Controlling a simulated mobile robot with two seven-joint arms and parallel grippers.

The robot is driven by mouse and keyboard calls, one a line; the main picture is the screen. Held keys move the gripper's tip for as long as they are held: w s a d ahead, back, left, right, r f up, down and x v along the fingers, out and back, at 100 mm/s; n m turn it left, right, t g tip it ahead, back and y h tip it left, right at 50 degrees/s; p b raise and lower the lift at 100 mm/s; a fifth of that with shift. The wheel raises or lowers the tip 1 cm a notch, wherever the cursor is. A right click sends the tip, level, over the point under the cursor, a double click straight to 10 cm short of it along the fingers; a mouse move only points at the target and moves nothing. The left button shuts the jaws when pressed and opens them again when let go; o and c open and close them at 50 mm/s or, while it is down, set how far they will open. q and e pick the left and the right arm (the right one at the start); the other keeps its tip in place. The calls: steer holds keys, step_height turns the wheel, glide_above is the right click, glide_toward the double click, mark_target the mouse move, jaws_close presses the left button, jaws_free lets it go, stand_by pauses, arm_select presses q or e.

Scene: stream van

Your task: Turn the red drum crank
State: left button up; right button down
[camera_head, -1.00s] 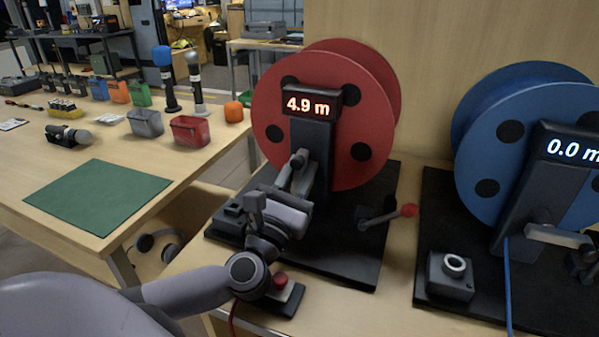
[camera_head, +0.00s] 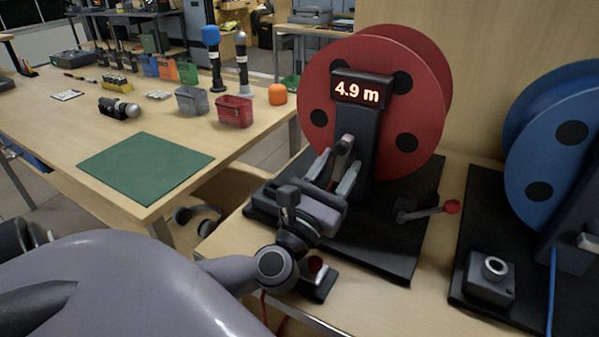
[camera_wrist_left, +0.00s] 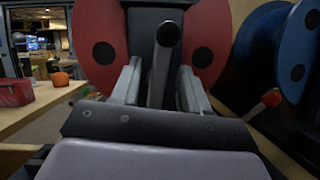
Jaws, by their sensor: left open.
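The red drum (camera_head: 375,125) stands on a black base, and its display (camera_head: 361,90) reads 4.9 m. Its grey crank (camera_head: 344,146) is on the front of the dark post. The crank also shows in the left wrist view (camera_wrist_left: 168,36), its round end towards the camera. My left gripper (camera_head: 335,170) is open, with one finger on each side of the crank. In the left wrist view, the fingers (camera_wrist_left: 160,88) stand apart with gaps beside the crank arm. My right gripper is not in view.
A lever with a red knob (camera_head: 451,207) sticks out right of the red drum's post. A blue drum (camera_head: 555,150) stands further right, with a small grey box (camera_head: 490,277) before it. A table with a green mat (camera_head: 146,168) and several bins is at left.

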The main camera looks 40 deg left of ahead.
arm_select(q)
steer(key=s, duration=0.4)
steer(key=s+d, duration=0.1)
steer(key=s, duration=0.4)
steer(key=s+d+f+b, duration=0.1)
steer(key=s, duration=0.4)
steer(key=shift+s+d, duration=0.15)
steer(key=shift+d, duration=0.05)
